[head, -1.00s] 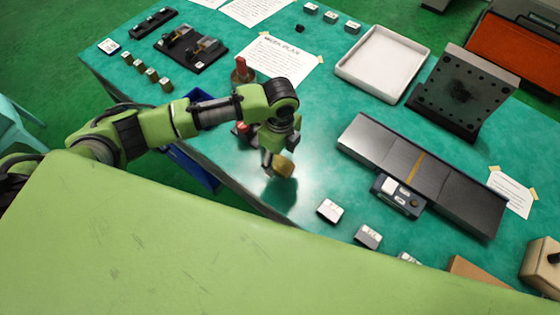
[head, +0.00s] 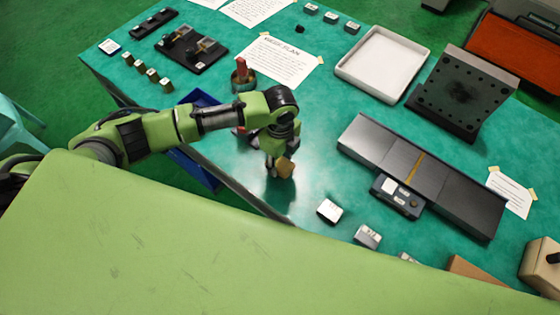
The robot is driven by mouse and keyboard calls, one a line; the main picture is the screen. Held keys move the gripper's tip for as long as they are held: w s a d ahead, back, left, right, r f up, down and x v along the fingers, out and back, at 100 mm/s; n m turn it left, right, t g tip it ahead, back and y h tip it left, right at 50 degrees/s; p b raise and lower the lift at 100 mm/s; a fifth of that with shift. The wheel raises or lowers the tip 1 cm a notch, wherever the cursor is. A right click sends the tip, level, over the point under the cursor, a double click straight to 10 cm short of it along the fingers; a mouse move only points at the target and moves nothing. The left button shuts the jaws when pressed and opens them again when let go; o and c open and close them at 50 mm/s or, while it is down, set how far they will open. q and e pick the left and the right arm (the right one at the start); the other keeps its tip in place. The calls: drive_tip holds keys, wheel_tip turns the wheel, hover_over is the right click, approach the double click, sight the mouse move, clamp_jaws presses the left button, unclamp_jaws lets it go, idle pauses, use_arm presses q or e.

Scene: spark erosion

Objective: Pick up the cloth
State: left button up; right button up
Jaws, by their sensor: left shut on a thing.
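My left gripper (head: 279,172) is over the green table (head: 325,155), left of the long dark plate. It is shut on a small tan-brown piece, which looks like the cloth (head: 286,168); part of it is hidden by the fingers. The piece is small and its texture does not show clearly. A dark shadow lies on the table below it. I cannot tell how high it is above the surface. My right gripper is not in view.
A red-handled tool in a cup (head: 243,77) stands behind my left arm. Small white-topped blocks (head: 330,211) lie in front right. A dark long plate (head: 420,175), white tray (head: 382,64) and drilled plate (head: 463,90) fill the right. The table around the gripper is mostly clear.

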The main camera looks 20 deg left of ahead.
sight(280, 163)
use_arm(q)
drive_tip(key=shift+w+r, duration=0.1)
drive_tip(key=shift+r, duration=0.2)
wheel_tip(280, 163, up, 2)
drive_tip(key=shift+r+b, duration=0.25)
drive_tip(key=shift+b, duration=0.5)
drive_tip(key=s+a+r+b, duration=0.2)
drive_tip(key=s+a+r, duration=0.1)
drive_tip(key=s+r, duration=0.6)
drive_tip(key=s, duration=0.4)
drive_tip(key=shift+s+a+r, duration=0.3)
drive_tip(key=shift+s+r, duration=0.05)
drive_tip(key=shift+r, duration=0.05)
drive_tip(key=shift+o, duration=0.7)
drive_tip(key=shift+c, duration=0.5)
